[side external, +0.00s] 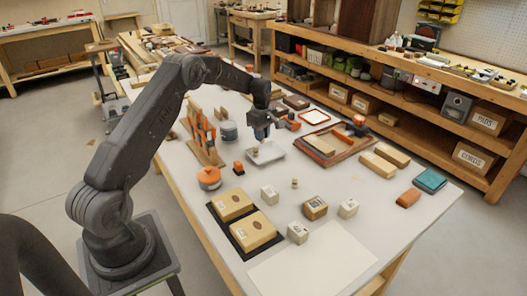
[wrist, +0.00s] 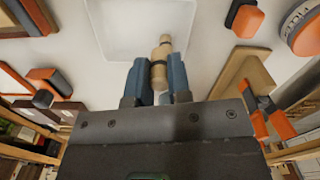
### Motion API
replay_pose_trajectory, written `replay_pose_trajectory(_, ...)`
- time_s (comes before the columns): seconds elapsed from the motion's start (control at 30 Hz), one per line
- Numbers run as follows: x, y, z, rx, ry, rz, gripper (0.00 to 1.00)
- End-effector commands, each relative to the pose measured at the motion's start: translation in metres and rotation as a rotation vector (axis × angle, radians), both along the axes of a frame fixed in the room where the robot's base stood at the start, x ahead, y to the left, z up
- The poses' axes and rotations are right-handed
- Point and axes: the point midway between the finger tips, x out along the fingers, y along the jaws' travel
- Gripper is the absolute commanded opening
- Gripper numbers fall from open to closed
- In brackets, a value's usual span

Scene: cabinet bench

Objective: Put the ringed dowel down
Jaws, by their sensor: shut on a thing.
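The ringed dowel (wrist: 160,52) is a pale wooden peg with a dark band, seen in the wrist view between the two blue-grey fingers of my gripper (wrist: 158,78). My gripper is shut on it. In the side view my gripper (side external: 261,137) points down just above a pale shallow tray (side external: 270,155), and the dowel is too small to make out there. In the wrist view the dowel's far end overlaps the near edge of the tray (wrist: 110,25). I cannot tell whether the dowel touches anything below.
An orange-topped round tin (side external: 209,178) and a small orange-topped block (side external: 238,168) stand nearby. An orange clamp on a wooden board (side external: 203,140) stands left of the tray. Several pale blocks (side external: 270,195) and boxes on a black mat (side external: 247,243) lie nearer. A white sheet (side external: 312,264) is bare.

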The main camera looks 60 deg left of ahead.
Motion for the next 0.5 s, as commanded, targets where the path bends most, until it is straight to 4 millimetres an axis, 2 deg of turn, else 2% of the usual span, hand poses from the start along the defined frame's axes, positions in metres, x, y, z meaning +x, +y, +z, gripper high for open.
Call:
replay_pose_trajectory(0.1,0.0,-0.001,-0.021,-0.001,0.002,-0.001,0.0)
replay_pose_trajectory(0.37,0.0,-0.001,-0.043,0.0,0.001,-0.001,0.0)
replay_pose_trajectory(0.5,0.0,-0.001,-0.063,0.0,0.001,-0.001,0.0)
